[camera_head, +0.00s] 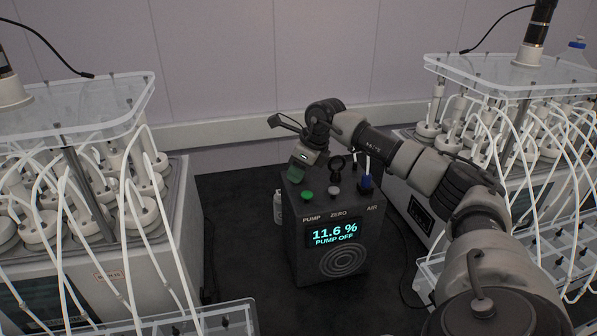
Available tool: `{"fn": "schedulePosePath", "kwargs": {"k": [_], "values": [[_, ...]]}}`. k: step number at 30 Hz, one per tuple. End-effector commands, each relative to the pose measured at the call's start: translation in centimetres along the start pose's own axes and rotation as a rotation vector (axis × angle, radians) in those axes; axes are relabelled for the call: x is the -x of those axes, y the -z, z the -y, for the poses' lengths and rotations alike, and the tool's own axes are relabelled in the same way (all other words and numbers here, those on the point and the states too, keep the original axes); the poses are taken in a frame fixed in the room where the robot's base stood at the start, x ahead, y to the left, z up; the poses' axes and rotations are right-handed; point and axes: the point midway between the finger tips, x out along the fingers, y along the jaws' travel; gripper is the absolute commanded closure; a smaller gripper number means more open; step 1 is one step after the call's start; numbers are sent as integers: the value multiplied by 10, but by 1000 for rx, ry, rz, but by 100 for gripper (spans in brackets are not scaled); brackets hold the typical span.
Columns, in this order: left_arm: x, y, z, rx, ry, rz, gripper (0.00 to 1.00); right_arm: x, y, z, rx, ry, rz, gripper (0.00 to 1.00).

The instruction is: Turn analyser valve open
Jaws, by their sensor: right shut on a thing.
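The analyser (331,235) is a dark box on the black bench between two reactor units. Its display reads 11.6 % and PUMP OFF. My right gripper (296,172) reaches over from the right and points down at the rear left corner of the analyser's top. It is shut on a small part there, apparently the analyser valve. The fingers cover most of it, so its angle cannot be told. A green button (307,195), a grey button (332,191) and a blue fitting (366,184) with white tubes sit on the top. My left gripper is out of view.
The left reactor unit (93,111) and the right reactor unit (513,87) carry many looping white tubes close to the analyser. A small white bottle (278,207) stands just left of the analyser. The black bench (235,240) is clear farther left of it.

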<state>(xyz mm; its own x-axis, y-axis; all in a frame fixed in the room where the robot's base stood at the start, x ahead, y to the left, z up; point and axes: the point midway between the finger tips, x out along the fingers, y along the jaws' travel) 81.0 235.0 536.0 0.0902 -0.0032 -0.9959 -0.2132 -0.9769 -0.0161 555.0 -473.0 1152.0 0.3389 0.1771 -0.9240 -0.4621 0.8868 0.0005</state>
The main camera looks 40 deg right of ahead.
Motion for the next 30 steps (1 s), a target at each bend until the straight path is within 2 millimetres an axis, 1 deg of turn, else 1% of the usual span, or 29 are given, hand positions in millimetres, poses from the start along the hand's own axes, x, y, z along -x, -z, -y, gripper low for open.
{"fn": "schedulePosePath", "kwargs": {"k": [18, 24, 30], "values": [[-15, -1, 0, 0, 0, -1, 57, 0, -1, -1, -536, 226, 6, 89], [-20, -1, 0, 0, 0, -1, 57, 0, -2, -2, -692, 289, 5, 89], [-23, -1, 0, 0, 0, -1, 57, 1, -2, -2, -812, 338, 7, 89]]}}
